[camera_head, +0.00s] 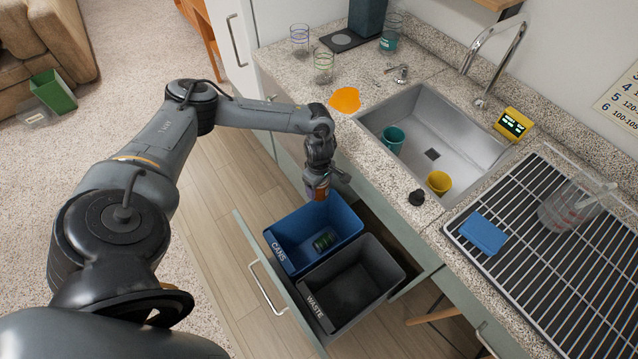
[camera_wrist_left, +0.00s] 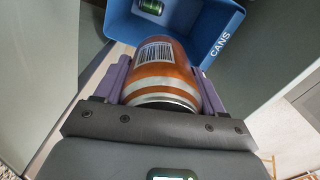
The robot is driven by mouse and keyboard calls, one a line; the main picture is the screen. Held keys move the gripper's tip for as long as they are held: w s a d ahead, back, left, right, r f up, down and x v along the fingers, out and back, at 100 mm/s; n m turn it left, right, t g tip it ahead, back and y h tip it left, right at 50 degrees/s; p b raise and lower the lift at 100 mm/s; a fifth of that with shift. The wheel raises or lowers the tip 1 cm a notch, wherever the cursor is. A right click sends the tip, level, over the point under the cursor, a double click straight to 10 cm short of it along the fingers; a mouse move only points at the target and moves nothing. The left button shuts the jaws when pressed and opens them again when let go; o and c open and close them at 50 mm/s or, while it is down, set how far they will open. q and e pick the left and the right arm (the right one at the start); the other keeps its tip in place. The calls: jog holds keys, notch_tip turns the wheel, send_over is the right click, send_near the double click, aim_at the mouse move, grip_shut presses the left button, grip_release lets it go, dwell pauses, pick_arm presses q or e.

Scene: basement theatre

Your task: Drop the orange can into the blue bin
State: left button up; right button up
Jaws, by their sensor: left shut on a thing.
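The orange can (camera_wrist_left: 163,75) is between the fingers of my left gripper (camera_wrist_left: 165,88), which is shut on it. In the head view my left gripper (camera_head: 318,190) is at the rear edge of the blue bin, and a small orange part of the can (camera_head: 318,194) shows below the wrist. The blue bin (camera_head: 285,218), labelled CANS, stands in a pulled-out drawer; it also shows in the left wrist view (camera_wrist_left: 200,42) beyond the can. A green can (camera_head: 324,241) lies in the bin. My right gripper is not in view.
A dark grey bin (camera_head: 398,262) labelled WASTE stands beside the blue bin in the drawer (camera_head: 247,232). The counter above holds a sink (camera_head: 430,115) with cups, an orange flat item (camera_head: 345,100), glasses and a drying rack (camera_head: 560,250). The floor left of the drawer is clear.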

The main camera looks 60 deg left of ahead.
pick_arm(q)
jog(key=shift+f, duration=0.75)
jog(key=o, duration=1.1)
jog(key=shift+r, duration=0.1)
notch_tip(320, 180, up, 10)
jog(key=shift+f+b, duration=0.1)
jog(key=shift+b, duration=0.9)
jog(key=shift+r, duration=0.45)
